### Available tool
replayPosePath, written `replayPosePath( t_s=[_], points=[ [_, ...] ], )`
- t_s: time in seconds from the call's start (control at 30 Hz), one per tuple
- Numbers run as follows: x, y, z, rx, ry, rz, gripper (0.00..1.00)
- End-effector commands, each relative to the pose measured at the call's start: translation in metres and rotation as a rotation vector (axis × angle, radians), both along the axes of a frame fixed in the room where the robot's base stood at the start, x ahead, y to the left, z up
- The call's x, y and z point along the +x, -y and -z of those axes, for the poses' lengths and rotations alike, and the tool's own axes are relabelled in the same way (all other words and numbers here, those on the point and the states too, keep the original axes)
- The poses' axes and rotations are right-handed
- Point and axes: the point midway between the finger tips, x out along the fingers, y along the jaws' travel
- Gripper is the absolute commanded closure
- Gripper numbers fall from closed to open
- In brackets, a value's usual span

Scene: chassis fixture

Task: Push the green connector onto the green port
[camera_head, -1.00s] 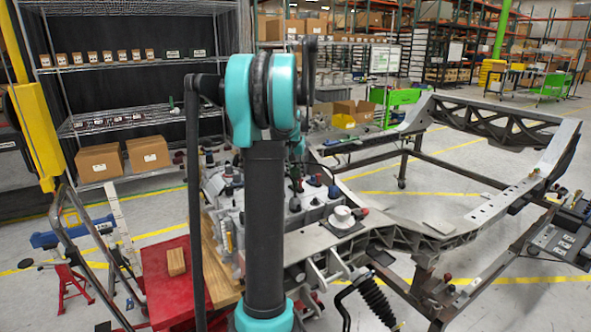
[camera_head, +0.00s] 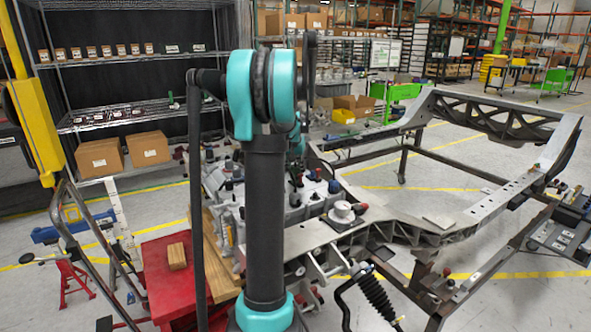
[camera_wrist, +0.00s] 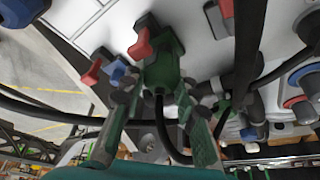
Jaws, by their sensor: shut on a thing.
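In the wrist view my gripper (camera_wrist: 155,95) is shut on the green connector (camera_wrist: 163,70), with one finger on each side of it. A black cable runs from the connector's lower end and curves down to the right. The connector's far end meets a dark housing with a red tab (camera_wrist: 141,45) on a light grey block (camera_wrist: 92,18). The green port cannot be made out; it may be hidden behind the connector. I cannot tell whether the connector is seated. In the head view my arm hides the gripper and connector.
Other plugs with red tabs (camera_wrist: 92,73) and blue parts (camera_wrist: 115,71) sit close on the left. A dark hose (camera_wrist: 249,45) and round blue-ringed fittings (camera_wrist: 304,80) are on the right. The metal chassis frame (camera_head: 440,236) extends right in the head view.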

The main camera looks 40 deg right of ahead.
Motion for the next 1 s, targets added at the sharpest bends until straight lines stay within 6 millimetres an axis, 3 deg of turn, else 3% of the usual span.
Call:
replayPosePath(
  t_s=[0.5, 0.53, 0.7, 1.0],
  points=[
    [-0.0001, -0.0001, 0.0095, 0.0, 0.0, 0.0, 0.97],
    [-0.0001, -0.0001, 0.0092, 0.0, 0.0, 0.0, 0.67],
    [0.0, 0.0, 0.009, 0.0, 0.0, 0.0, 0.46],
    [0.0, -0.0001, 0.0078, 0.0, 0.0, 0.0, 0.46]
  ],
)
